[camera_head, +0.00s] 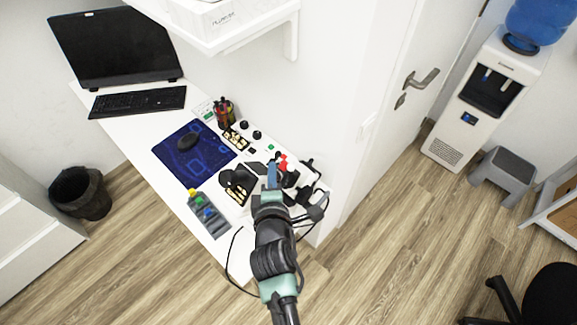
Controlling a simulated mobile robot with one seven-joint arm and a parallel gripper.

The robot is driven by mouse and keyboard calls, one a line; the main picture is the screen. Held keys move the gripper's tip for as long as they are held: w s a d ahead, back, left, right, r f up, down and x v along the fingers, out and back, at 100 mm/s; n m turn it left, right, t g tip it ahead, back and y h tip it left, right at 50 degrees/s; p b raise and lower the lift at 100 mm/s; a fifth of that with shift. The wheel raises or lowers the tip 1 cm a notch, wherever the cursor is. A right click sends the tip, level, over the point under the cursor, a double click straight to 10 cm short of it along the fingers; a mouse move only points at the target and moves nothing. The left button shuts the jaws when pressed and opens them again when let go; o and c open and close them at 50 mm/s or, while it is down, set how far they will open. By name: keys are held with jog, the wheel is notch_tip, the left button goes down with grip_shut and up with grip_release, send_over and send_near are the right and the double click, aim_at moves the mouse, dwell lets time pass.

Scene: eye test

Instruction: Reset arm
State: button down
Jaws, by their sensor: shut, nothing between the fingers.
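My arm reaches up from the bottom middle of the head view, over the right end of the white desk (138,135). My gripper (272,172) points away from me over the small items at that end of the desk. Its fingers look close together, with nothing seen between them. Part of the desk and some dark items under the gripper are hidden by my arm.
A shelf (250,32) overhangs. A bin (80,195), water cooler (485,100) and stool (507,168) stand around open floor.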

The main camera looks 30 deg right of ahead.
dwell(0.3)
jog(key=w+a+r+m+t+b, duration=0.1)
jog(key=w+a+r+m+t, duration=0.1)
jog(key=r, duration=0.8)
jog(key=w+a+r+m+t+b, duration=0.2)
jog(key=r+m+t, duration=0.1)
jog(key=r, duration=0.7)
jog(key=w+a+r+m+t+b, duration=0.1)
jog(key=w+a+r+m+t, duration=0.1)
jog(key=r, duration=0.8)
jog(key=s+a+r+m+t+y+b, duration=0.1)
jog(key=s+a+r+m+t+y, duration=0.2)
jog(key=s+r, duration=0.5)
jog(key=s+a+r+m+t+y+b, duration=0.2)
jog(key=s+a+r, duration=0.4)
jog(key=r, duration=1)
jog(key=s+m+t, duration=0.1)
jog(key=s+t, duration=0.1)
jog(key=shift+s+r+y, duration=0.15)
jog(key=shift+s+y, duration=0.25)
jog(key=shift+a, duration=0.1)
